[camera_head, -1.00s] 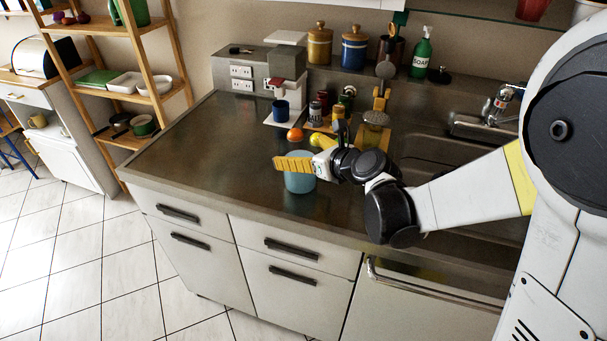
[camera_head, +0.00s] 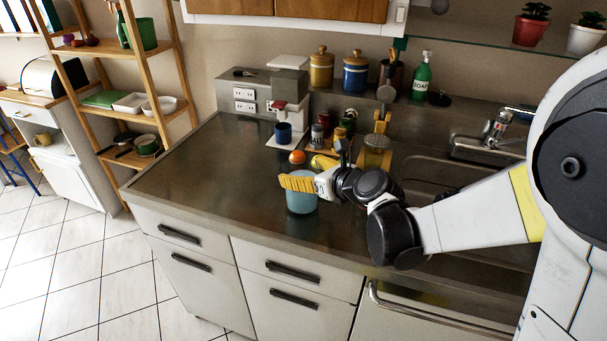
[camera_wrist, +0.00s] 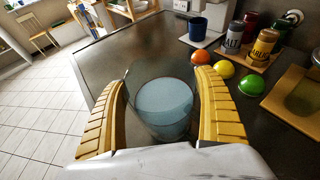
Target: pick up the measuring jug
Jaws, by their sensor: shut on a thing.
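The measuring jug (camera_head: 302,202) is a clear, bluish cup-shaped vessel over the front part of the dark counter. In the wrist view the jug (camera_wrist: 164,105) stands upright between two yellow ribbed fingers, with a pale blue fill or base inside. My gripper (camera_head: 298,183) is shut on it, one finger on each side of its wall. The wrist view shows my gripper (camera_wrist: 165,108) from behind. The near finger hides the jug's upper part in the head view. I cannot tell whether its bottom touches the counter.
Close behind the jug lie an orange (camera_wrist: 201,58), a lemon (camera_wrist: 223,70) and a lime (camera_wrist: 251,86). Spice jars (camera_wrist: 232,38) stand on a wooden board. A blue mug (camera_head: 283,133) stands by the coffee machine. The sink (camera_head: 430,175) is right. The counter's left part is clear.

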